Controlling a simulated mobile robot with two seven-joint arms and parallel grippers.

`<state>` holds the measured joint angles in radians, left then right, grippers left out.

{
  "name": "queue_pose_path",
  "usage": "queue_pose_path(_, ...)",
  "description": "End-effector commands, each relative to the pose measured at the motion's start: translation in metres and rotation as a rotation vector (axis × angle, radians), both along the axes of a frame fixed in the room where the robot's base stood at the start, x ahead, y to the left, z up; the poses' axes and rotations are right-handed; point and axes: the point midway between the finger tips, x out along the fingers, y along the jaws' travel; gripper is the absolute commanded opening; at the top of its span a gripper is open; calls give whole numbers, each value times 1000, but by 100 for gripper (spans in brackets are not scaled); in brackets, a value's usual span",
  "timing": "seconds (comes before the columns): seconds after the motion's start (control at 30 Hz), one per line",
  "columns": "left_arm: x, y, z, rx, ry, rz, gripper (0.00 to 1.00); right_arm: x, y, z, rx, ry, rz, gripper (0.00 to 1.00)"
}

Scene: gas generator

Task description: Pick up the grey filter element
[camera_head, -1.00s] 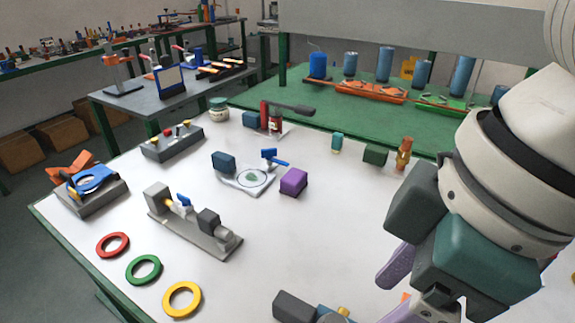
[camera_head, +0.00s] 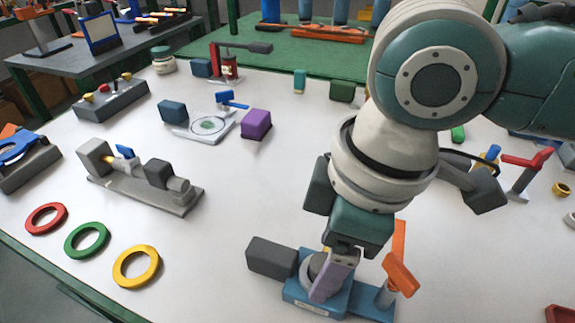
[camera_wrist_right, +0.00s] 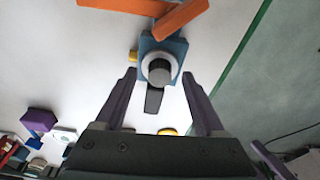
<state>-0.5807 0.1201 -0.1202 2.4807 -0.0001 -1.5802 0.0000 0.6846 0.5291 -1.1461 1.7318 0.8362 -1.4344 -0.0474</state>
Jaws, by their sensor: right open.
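A blue fixture (camera_head: 305,297) stands near the front of the white table. In the right wrist view, a dark grey round part, which looks like the grey filter element (camera_wrist_right: 159,71), sits in a white ring on the blue fixture (camera_wrist_right: 176,46). In the head view only a bit of a grey rounded part (camera_head: 310,264) shows behind my finger. My right gripper (camera_head: 324,284) points down over the fixture. In the wrist view its purple fingers (camera_wrist_right: 160,76) are apart on either side of the grey part, with nothing gripped. Contact cannot be told. My left gripper is out of view.
A dark grey block (camera_head: 272,257) sits on the fixture's left side. An orange handle (camera_head: 400,274) rises close on its right. Red, green and yellow rings (camera_head: 137,267) lie to the left.

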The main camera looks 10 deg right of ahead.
Motion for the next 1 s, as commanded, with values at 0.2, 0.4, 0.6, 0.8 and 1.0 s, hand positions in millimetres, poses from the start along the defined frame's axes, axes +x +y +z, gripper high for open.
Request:
queue_pose_path(0.2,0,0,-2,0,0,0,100,0,1,-6,-1,-1,1,72)
queue_pose_path(0.4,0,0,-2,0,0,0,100,0,1,-6,-1,-1,1,59)
queue_pose_path(0.6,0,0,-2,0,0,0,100,0,1,-6,-1,-1,1,37)
queue_pose_path(0.8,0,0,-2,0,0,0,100,0,1,-6,-1,-1,1,14)
queue_pose_path(1.0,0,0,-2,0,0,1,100,0,1,-6,-1,-1,1,0)
